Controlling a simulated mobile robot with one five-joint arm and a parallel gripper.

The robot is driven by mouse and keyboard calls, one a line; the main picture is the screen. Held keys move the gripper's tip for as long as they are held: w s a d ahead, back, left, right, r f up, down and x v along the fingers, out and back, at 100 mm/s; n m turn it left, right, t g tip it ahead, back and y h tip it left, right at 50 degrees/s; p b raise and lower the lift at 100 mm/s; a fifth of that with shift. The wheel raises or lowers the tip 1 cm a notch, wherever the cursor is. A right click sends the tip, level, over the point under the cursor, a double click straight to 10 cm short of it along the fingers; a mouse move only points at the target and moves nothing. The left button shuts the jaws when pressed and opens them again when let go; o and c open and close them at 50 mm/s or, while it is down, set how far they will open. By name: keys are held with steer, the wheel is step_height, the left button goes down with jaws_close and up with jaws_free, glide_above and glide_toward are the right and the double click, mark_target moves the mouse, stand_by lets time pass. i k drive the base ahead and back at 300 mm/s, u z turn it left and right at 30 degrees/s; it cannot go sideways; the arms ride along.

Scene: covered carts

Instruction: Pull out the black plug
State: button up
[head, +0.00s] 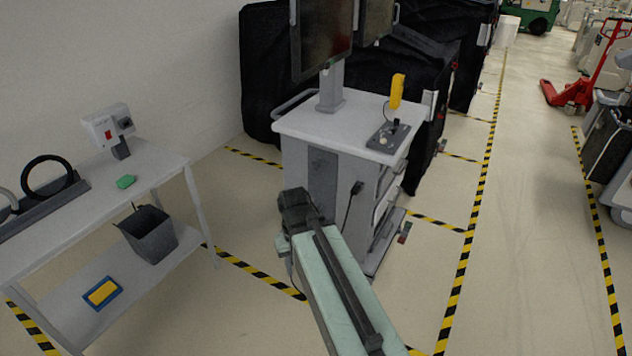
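A small black plug (356,188) sits against the side of the white-grey cart (316,220), with a thin black cord hanging down from it. It looks plugged into the cart's side, though the socket is too small to make out. My arm reaches up from the bottom of the head view, and my gripper (293,203) is at its dark far end, in front of the cart's left panel. In the picture it is to the left of the plug and slightly lower. Its fingers cannot be made out, so I cannot tell whether it is open.
The cart carries a monitor (325,35) and a yellow handheld device (397,90). At left stands a white table (95,200) with a switch box (110,126), a green block (126,182) and a grey bin (150,235). Black covered carts (268,75) stand behind.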

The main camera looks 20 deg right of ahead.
mark_target(354, 191)
steer(key=u, duration=0.55)
steer(key=i, duration=0.9)
steer(key=u, duration=0.6)
steer(key=k, duration=0.95)
steer(key=u, duration=0.15)
steer(key=i, duration=0.9)
steer(key=z, duration=0.05)
